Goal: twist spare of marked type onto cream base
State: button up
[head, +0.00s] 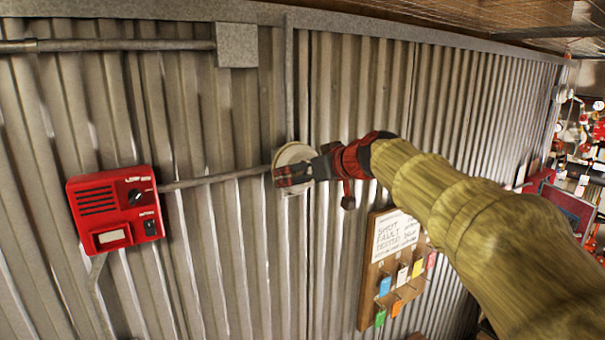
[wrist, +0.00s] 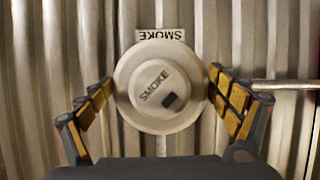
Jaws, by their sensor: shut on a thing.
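A round cream smoke detector (wrist: 143,113), marked SMOKE and with a small dark window, sits between the two fingers of my gripper (wrist: 160,80) in the wrist view. The fingers are shut on its sides, and its lettering is tilted. A SMOKE label (wrist: 160,35) is on the wall just above it, upside down in this view. In the head view my gripper (head: 292,174) is at a round cream disc (head: 291,153) on the corrugated wall, partly covering it. I cannot tell the base from the detector there, or whether they are locked together.
A red box (head: 115,208) with a knob and switch is on the wall at left. A conduit (head: 215,178) runs from it towards the disc. A wooden board (head: 370,290) with a written notice and coloured tags hangs below my arm. Red equipment stands far right.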

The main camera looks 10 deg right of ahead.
jog(key=shift+d+m+y+b, duration=0.1)
jog(key=shift+m+y+b, duration=0.55)
jog(key=shift+m, duration=0.15)
jog(key=o, duration=1)
jog(key=shift+w, duration=0.1)
